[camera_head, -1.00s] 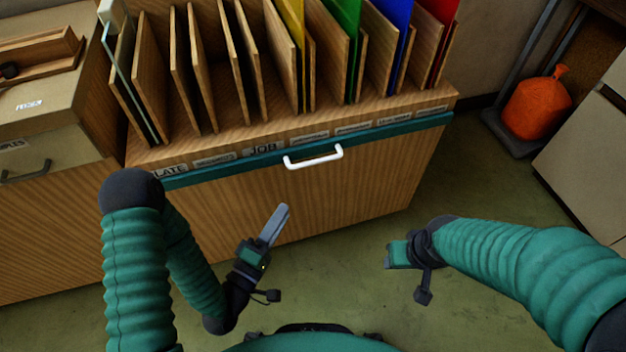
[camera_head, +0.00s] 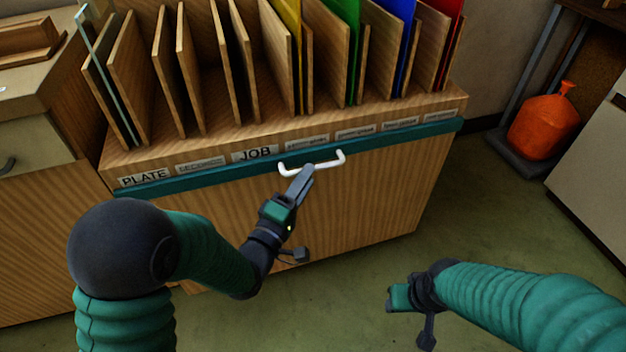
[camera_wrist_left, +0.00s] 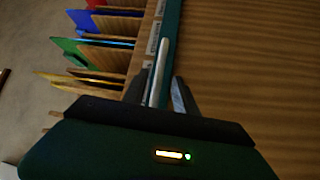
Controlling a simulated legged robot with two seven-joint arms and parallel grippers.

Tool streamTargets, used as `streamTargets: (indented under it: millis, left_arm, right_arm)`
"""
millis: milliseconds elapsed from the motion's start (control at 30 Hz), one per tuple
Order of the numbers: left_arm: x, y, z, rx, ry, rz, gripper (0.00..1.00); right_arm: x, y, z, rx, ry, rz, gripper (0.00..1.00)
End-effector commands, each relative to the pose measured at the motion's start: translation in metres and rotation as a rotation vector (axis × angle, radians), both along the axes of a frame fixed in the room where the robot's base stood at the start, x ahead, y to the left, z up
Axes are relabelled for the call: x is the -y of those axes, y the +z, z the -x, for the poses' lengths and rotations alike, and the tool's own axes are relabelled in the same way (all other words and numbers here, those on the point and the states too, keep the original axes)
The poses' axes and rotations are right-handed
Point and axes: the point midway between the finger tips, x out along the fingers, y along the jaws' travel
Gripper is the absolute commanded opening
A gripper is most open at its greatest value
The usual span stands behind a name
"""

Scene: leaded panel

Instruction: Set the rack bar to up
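The rack bar (camera_head: 400,132) is a teal strip along the front of the wooden rack, with a white handle (camera_head: 328,163) near its middle. The bar also shows in the left wrist view (camera_wrist_left: 173,35). My left gripper (camera_head: 303,174) is at the handle, its fingers overlapping it in the head view. In the left wrist view, the gripper (camera_wrist_left: 160,93) is open, with a finger on each side of the white handle (camera_wrist_left: 160,70) and gaps visible. My right gripper (camera_head: 397,297) hangs over the floor, away from the rack; its finger opening is unclear.
The rack (camera_head: 440,98) holds upright wooden dividers and glass sheets in yellow, green, blue and red. Labels, including PLATE and JOB (camera_head: 255,154), run above the bar. A cabinet (camera_head: 35,145) stands left. An orange container (camera_head: 543,122) stands right. The floor in front is clear.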

Motion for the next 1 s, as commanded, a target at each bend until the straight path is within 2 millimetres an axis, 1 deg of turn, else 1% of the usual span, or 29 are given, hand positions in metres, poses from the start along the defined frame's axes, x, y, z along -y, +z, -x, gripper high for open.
streamTargets:
  millis: [33, 100, 200, 300, 500, 567, 767, 800, 1000]
  left_arm:
    - [0.006, -0.001, -0.009, 0.004, -0.001, 0.001, 0.34]
    - [0.011, 0.001, -0.019, 0.004, -0.001, -0.001, 0.34]
    - [0.016, 0.003, -0.029, 0.001, -0.001, -0.001, 0.34]
    - [0.018, 0.005, -0.033, 0.0, -0.001, 0.0, 0.34]
    - [0.018, 0.005, -0.033, -0.001, -0.001, -0.001, 0.34]
    - [0.018, 0.005, -0.033, 0.0, -0.001, -0.001, 0.28]
    - [0.017, 0.005, -0.033, 0.0, -0.001, -0.001, 0.02]
    - [0.017, 0.005, -0.033, -0.001, -0.001, -0.002, 0.0]
    - [0.017, 0.004, -0.033, -0.002, 0.0, -0.002, 0.0]
  right_arm:
    - [0.0, -0.007, 0.0, 0.0, 0.0, 0.0, 0.51]
    - [0.0, -0.011, 0.0, 0.0, 0.0, 0.0, 0.51]
    - [0.0, -0.014, 0.0, 0.0, 0.0, 0.0, 0.51]
    - [0.0, -0.014, 0.0, 0.0, 0.0, 0.0, 0.51]
    - [0.0, -0.013, 0.0, 0.0, 0.0, 0.0, 0.51]
    - [0.0, -0.013, 0.0, -0.001, 0.0, 0.0, 0.51]
    - [0.0, -0.013, 0.0, -0.001, 0.0, 0.0, 0.51]
    - [0.0, -0.013, 0.0, -0.001, 0.0, 0.0, 0.51]
    - [0.0, -0.013, 0.0, -0.001, 0.0, 0.0, 0.51]
